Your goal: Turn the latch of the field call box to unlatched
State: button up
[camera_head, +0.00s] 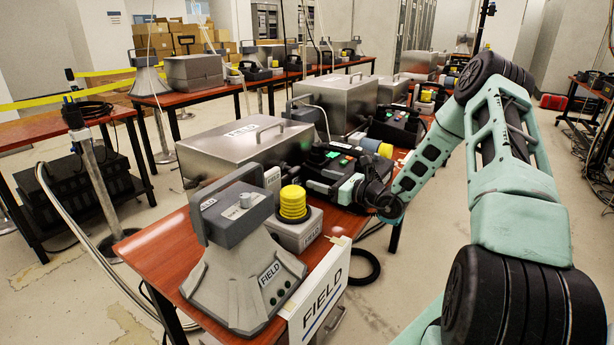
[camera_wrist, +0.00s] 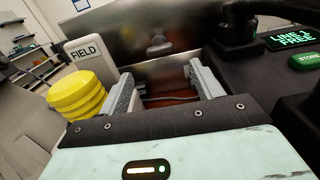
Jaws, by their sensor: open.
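The field call box (camera_head: 245,145) is a silver metal case with a FIELD label and a handle on its lid, shut, on the near red-brown table. In the wrist view its front wall (camera_wrist: 200,40) fills the top middle. A small dark rounded fitting, probably the latch (camera_wrist: 157,46), sits on that wall; its turn position is not clear. My gripper (camera_wrist: 164,88) is open and empty, with its two grey fingers pointing at the lower part of the case. The latch lies beyond the fingertips, apart from them. In the head view the latch is hidden or too small to make out.
A yellow ribbed button (camera_head: 293,203) on a grey base stands left of my gripper. A grey FIELD phone unit (camera_head: 240,265) stands at the near table end. A black console (camera_wrist: 285,85) with lit green displays is close on the right. A FIELD tag (camera_wrist: 84,52) stands upright.

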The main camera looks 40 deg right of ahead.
jog(key=v, duration=0.9)
jog(key=shift+s+d, duration=0.1)
